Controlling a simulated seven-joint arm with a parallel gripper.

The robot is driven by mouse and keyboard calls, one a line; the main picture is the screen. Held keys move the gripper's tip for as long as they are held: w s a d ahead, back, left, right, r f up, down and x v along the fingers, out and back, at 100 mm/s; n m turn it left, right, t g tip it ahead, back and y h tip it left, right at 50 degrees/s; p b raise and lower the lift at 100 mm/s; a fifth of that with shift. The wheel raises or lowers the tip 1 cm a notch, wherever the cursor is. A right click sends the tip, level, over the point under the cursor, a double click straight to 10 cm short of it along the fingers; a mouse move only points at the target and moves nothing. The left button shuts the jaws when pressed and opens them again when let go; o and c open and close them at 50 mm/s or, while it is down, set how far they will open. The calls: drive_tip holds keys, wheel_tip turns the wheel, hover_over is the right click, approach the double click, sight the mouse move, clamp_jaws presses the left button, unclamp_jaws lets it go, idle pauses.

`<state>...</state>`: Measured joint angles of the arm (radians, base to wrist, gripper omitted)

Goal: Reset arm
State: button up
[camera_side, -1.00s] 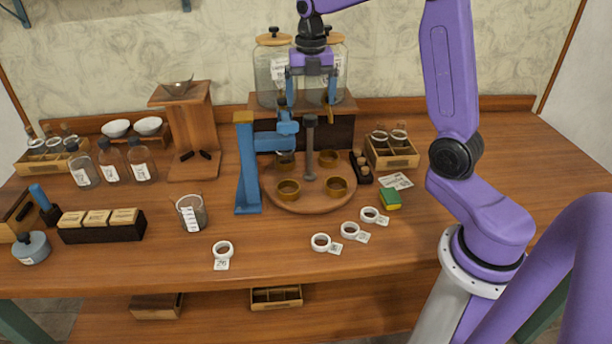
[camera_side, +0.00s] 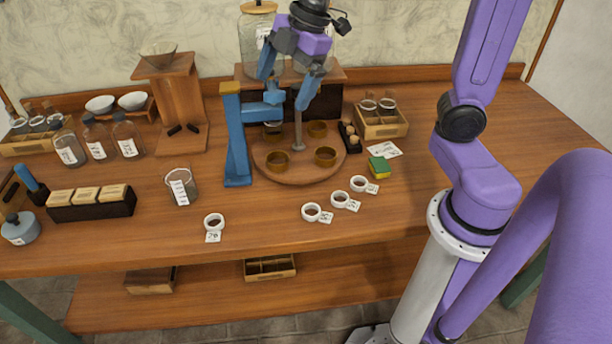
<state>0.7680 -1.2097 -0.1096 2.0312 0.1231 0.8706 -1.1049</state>
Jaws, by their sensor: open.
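My gripper (camera_side: 287,93) hangs above the back of the round wooden turntable (camera_side: 297,175), in front of the glass jars. Its two blue fingers are spread apart with nothing visible between them. It is tilted, with one finger lower at the right. The turntable carries several brass cups, one of them the front left cup (camera_side: 277,161), and a grey central post (camera_side: 298,130). My fingers overlap the top of the post in the picture; I cannot tell whether they touch it.
A blue stand (camera_side: 235,140) rises left of the turntable. A glass beaker (camera_side: 181,187) stands at left centre. Several white rings with tags, one a lone ring (camera_side: 214,222), lie along the front. A green-yellow sponge (camera_side: 379,167) lies right of the turntable. The right tabletop is clear.

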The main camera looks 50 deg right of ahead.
drive_tip(key=s+f+m+g+h, duration=0.1)
drive_tip(key=s+f, duration=0.3)
drive_tip(key=s, duration=0.7)
drive_tip(key=s+f+m+g+h, duration=0.1)
drive_tip(key=s+f, duration=0.4)
drive_tip(key=s, duration=0.5)
drive_tip(key=shift+s+d+m+g, duration=0.4)
drive_tip(key=shift+d+m+g, duration=0.1)
drive_tip(key=shift+m, duration=0.7)
